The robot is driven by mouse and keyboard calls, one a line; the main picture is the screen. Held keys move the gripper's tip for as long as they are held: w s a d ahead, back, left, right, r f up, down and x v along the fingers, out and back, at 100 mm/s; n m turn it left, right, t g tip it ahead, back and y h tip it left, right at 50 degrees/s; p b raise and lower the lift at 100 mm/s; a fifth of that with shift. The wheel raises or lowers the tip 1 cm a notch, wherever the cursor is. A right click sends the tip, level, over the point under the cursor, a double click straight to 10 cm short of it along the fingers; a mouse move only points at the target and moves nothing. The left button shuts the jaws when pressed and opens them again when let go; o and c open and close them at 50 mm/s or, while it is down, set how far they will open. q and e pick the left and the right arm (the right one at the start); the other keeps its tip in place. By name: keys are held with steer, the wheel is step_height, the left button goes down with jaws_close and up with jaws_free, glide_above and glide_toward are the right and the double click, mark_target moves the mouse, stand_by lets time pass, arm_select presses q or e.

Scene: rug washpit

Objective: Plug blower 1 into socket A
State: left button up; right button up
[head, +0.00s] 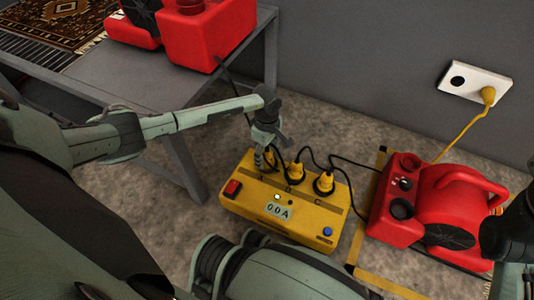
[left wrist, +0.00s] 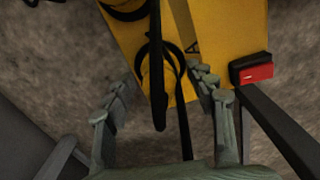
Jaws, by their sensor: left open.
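The yellow power box (head: 262,222) stands on the floor, with a red switch (head: 232,188), a small display reading 00A and a blue button. Two yellow plugs sit in its sockets near the letter C (head: 323,184) and left of it (head: 295,172). My left gripper (head: 266,160) points down over the box's left end, where it hides the socket. In the left wrist view its fingers (left wrist: 165,95) are spread either side of a dark upright strip, plug or cable unclear, near the letter A (left wrist: 193,47). A black cord (head: 229,77) hangs from the table toward this gripper. Which blower is number 1 is not readable.
Red blowers (head: 200,38) stand on the grey table (head: 150,80) at upper left beside a patterned rug. Another red blower (head: 455,205) is on the floor at right. A wall outlet (head: 470,82) holds a yellow plug. My right arm shows at the right edge.

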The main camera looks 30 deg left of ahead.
arm_select(q)
steer(key=shift+r, duration=0.45)
step_height(320, 180, up, 3)
steer(key=shift+p, duration=1.05)
steer(key=shift+d+f, duration=0.1)
steer(key=shift+f, duration=0.1)
step_height(320, 180, up, 8)
steer(key=p, duration=0.6)
steer(key=shift+r, duration=0.25)
step_height(320, 180, up, 7)
steer(key=w+d+m+p, duration=0.2)
step_height(320, 180, up, 14)
steer(key=m+p, duration=0.5)
glide_above(267, 151)
steer(key=w+d, duration=0.3)
steer(key=d, duration=0.3)
steer(key=shift+s+r+m, duration=0.2)
steer(key=shift+r+m, duration=0.2)
steer(key=shift+r, duration=0.2)
